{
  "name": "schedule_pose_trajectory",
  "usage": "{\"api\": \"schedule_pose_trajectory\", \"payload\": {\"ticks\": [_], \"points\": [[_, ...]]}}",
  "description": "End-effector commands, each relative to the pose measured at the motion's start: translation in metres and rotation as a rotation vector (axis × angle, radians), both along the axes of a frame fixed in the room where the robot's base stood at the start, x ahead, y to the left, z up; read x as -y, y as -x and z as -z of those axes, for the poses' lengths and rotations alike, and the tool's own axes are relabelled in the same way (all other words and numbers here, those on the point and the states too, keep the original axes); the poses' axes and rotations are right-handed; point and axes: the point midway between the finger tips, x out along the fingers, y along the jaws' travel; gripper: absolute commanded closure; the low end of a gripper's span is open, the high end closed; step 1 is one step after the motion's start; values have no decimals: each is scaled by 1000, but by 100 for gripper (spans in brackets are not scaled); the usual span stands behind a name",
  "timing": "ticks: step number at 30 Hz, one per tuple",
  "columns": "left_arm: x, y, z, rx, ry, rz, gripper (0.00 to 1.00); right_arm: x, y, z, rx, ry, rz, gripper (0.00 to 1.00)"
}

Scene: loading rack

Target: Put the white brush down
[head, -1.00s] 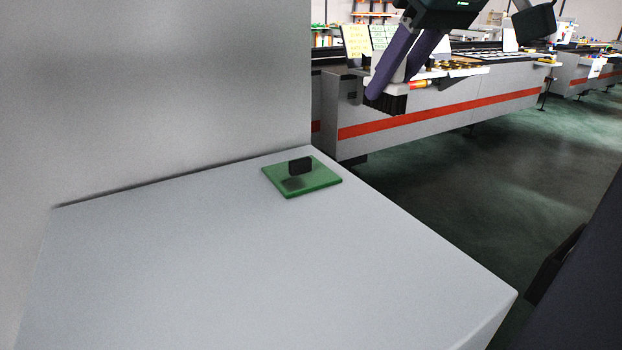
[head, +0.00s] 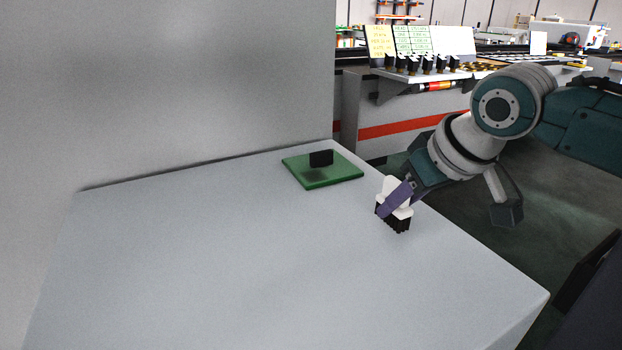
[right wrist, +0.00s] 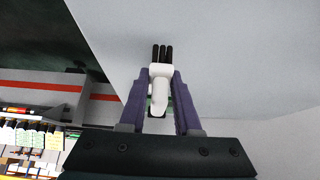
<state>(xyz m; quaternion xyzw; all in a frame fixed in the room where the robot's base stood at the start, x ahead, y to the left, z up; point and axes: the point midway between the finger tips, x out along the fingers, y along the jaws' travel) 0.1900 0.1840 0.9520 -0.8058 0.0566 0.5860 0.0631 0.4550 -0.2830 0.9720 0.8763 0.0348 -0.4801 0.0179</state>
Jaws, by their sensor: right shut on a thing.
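The white brush (head: 391,187) has a white body and black bristles that point down. My right gripper (head: 396,200) is shut on it, with purple fingers on its sides. The brush is at the right part of the grey tabletop (head: 250,250), to the right of and nearer than the green plate. I cannot tell whether the bristles touch the surface. The right wrist view also shows the white brush (right wrist: 160,73) between the two purple fingers of the right gripper (right wrist: 160,85). My left gripper is not in view.
A green plate (head: 300,180) with a small black block (head: 321,158) lies near the back corner of the tabletop. A grey wall (head: 180,90) stands behind. The front and left of the tabletop are clear. A grey bench with a red stripe (head: 400,128) stands beyond.

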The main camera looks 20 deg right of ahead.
Motion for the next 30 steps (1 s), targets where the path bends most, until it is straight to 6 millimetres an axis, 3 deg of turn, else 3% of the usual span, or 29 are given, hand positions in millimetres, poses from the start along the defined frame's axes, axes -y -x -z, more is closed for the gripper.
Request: {"api": "schedule_pose_trajectory", "payload": {"ticks": [14,15,23,30], "points": [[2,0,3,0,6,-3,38,0,0,12,2,0,0,100],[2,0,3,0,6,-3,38,0,0,12,2,0,0,66],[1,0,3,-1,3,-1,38,0,0,11,1,0,0,39],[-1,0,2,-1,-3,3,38,0,0,10,2,1,1,39]]}}
